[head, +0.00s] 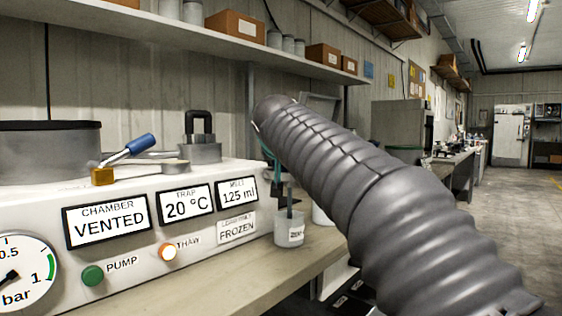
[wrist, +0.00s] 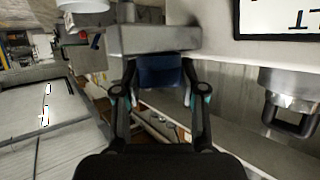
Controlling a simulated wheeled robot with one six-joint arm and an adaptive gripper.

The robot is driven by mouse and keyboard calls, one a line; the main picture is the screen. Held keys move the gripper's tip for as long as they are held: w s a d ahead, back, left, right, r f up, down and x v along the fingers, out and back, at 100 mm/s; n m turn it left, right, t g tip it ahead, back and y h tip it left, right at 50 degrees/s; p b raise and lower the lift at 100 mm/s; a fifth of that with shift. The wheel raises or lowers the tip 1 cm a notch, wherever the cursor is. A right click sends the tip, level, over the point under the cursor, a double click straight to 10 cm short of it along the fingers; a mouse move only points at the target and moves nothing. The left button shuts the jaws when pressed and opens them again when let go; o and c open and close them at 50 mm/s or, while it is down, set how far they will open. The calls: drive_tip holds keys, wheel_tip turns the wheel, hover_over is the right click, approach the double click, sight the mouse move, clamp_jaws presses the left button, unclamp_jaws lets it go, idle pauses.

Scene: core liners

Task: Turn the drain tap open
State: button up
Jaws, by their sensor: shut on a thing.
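In the wrist view my gripper (wrist: 159,78) has its two dark fingers on either side of a dark blue block (wrist: 160,70), which looks like the drain tap's handle. The fingers are closed on it. It sits against a grey block (wrist: 160,38) beside the white machine housing. In the head view my grey ribbed arm hides the tap and most of the gripper. The white machine (head: 150,240) reads chamber vented, trap 20 °C and melt 125 ml. A labelled beaker (head: 289,230) stands on the bench at the machine's right end.
A blue-handled valve (head: 140,143) and a dark-looped grey fitting (head: 200,150) stand on top of the machine. A green pump button (head: 93,275) and a lit thaw button (head: 167,252) are on its front. A shelf (head: 160,22) runs above. Open floor (head: 525,210) lies right.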

drive_tip(key=n+y, duration=0.1)
drive_tip(key=n+y+p, duration=0.1)
drive_tip(key=n+y, duration=0.1)
drive_tip(key=shift+d+r+g+y, duration=0.15)
drive_tip(key=shift+g+y, duration=0.15)
drive_tip(key=shift+n+g+y+p, duration=0.3)
drive_tip(key=shift+n+y+p, duration=0.05)
drive_tip(key=shift+n+y, duration=0.6)
drive_tip(key=n+g+y+b, duration=0.1)
drive_tip(key=n+g+y, duration=0.1)
drive_tip(key=n+y, duration=0.1)
drive_tip(key=shift+w+y, duration=0.1)
drive_tip(key=shift+y, duration=0.15)
drive_tip(key=shift+n+g+y, duration=0.6)
drive_tip(key=shift+n+g, duration=0.4)
drive_tip(key=shift+n, duration=0.05)
drive_tip(key=shift+f, duration=0.2)
drive_tip(key=o, duration=0.9)
drive_tip(key=shift+r, duration=0.1)
drive_tip(key=v, duration=1.2)
